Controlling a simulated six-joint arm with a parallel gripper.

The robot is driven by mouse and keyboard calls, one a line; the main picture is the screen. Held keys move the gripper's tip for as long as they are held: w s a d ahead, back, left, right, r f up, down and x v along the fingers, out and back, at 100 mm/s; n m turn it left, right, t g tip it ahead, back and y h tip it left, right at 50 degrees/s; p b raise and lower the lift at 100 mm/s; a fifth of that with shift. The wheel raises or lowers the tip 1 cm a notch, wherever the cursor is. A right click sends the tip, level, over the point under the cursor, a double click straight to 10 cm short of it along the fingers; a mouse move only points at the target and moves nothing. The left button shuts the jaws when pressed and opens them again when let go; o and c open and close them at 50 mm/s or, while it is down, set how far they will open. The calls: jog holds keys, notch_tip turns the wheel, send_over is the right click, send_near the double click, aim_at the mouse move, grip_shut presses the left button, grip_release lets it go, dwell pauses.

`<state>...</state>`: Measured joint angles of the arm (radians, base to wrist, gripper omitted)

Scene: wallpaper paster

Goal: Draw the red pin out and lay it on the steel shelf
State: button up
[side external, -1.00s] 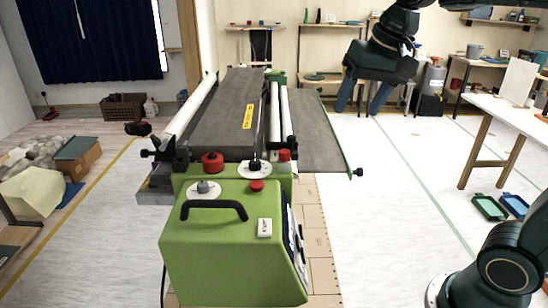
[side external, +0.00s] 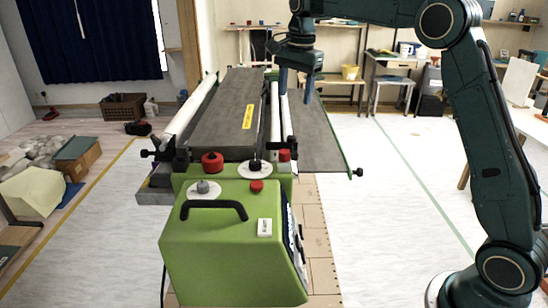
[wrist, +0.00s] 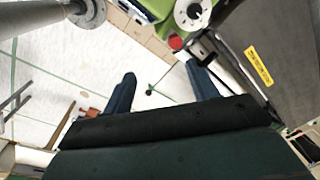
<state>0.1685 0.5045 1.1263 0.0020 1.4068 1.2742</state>
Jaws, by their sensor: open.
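The red pin appears to be the short red cylinder (side external: 284,155) standing at the right end of the green machine's top, beside a black bracket. Its red top also shows in the wrist view (wrist: 176,42), beyond my fingers. My gripper (side external: 295,90) is open and empty, above and behind the pin, over the rollers' right side. In the wrist view its two blue fingers (wrist: 160,72) are spread apart with floor visible between them. A dark grey plate (side external: 318,140) slopes along the machine's right side and a grey ledge (side external: 153,196) juts out left; I cannot tell which is the steel shelf.
The green machine (side external: 230,245) has a black handle, a larger red knob (side external: 212,161), a red button (side external: 257,186) and white dials. White rollers (side external: 185,120) and a grey slab (side external: 228,125) run back from it. Open floor lies to the right.

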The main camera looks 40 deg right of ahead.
aim_at(286, 151)
jog(key=w+d+f+m+g, duration=0.1)
jog(key=w+d+f+m, duration=0.3)
jog(key=w+f, duration=0.2)
jog(key=shift+w+f, duration=0.15)
jog(key=shift+f, duration=0.65)
jog(key=shift+f, duration=0.1)
jog(key=shift+f, duration=6.8)
jog(key=c, duration=1.2)
jog(key=shift+o, duration=0.2)
jog(key=shift+r, duration=0.1)
jog(key=shift+r, duration=0.35)
